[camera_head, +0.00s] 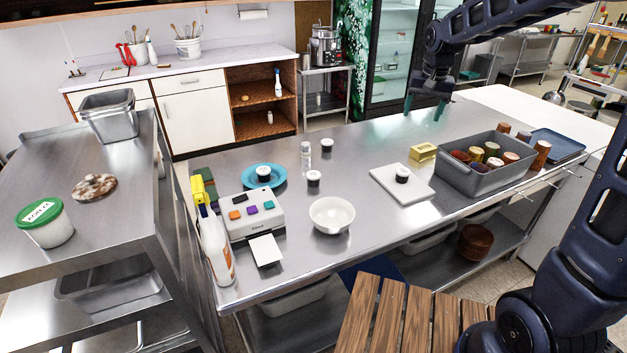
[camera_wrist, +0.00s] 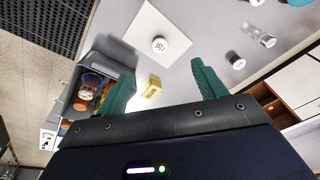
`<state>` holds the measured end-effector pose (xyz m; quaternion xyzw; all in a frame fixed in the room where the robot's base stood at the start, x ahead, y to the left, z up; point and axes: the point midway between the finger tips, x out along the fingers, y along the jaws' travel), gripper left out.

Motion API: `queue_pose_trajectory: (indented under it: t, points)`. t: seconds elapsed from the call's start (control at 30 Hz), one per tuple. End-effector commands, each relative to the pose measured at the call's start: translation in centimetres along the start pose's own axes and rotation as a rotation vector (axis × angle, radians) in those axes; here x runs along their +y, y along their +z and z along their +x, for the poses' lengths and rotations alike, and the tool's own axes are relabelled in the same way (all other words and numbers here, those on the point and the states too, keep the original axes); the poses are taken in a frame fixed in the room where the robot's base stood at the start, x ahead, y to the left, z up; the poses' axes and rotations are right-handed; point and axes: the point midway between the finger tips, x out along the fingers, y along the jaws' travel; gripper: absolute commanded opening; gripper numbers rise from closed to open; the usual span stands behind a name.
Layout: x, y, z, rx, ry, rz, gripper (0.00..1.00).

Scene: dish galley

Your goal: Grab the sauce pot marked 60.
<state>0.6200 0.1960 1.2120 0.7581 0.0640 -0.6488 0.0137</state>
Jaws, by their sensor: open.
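Several small dark sauce pots with white lids stand on the steel table. One pot (camera_head: 402,175) sits on a white board (camera_head: 418,190); in the wrist view its lid (camera_wrist: 160,45) carries digits that look like 60 upside down, though they are small. Another pot (camera_head: 264,172) is on a blue plate (camera_head: 278,183). A third pot (camera_head: 313,180) and one farther back (camera_head: 327,146) stand on bare steel; their marks are not readable. My gripper (camera_head: 426,106), with teal fingers, is open and empty above the table's far side, apart from every pot. The wrist view shows both fingers (camera_wrist: 163,78) spread.
A yellow block (camera_head: 423,151) lies between the board and a grey bin (camera_head: 480,182) of jars. A clear shaker (camera_head: 306,158), a white bowl (camera_head: 332,214) and a label machine (camera_head: 250,216) stand to the left.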

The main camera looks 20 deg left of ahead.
Motion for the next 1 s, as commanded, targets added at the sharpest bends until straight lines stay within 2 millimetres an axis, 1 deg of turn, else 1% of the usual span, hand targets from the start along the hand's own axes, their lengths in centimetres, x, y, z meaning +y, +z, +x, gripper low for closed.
queue_pose_trajectory:
  t: [0.03, 0.17, 0.2, 0.33, 0.43, 0.57, 0.6, 0.7, 0.83, 0.9, 1.0]
  points:
    - [-1.8, -0.6, 1.1, -0.014, 0.001, -0.011, 0.7]
    - [-6.2, -1.8, 3.6, -0.04, 0.004, -0.021, 0.7]
    - [-7.6, -2.2, 4.5, -0.047, 0.005, -0.025, 0.7]
    - [-12.2, -2.7, 7.4, -0.073, 0.011, -0.036, 0.7]
    - [-15.8, -2.8, 9.8, -0.091, 0.018, -0.045, 0.7]
    - [-20.5, -2.4, 13.1, -0.114, 0.027, -0.057, 0.7]
    - [-21.9, -2.2, 14.2, -0.121, 0.03, -0.061, 0.7]
    - [-25.2, -1.5, 16.7, -0.136, 0.039, -0.068, 0.7]
    - [-28.6, -0.4, 19.4, -0.151, 0.049, -0.075, 0.7]
    - [-29.8, 0.0, 20.4, -0.156, 0.052, -0.078, 0.7]
    - [-30.8, 0.4, 21.2, -0.16, 0.056, -0.079, 0.7]
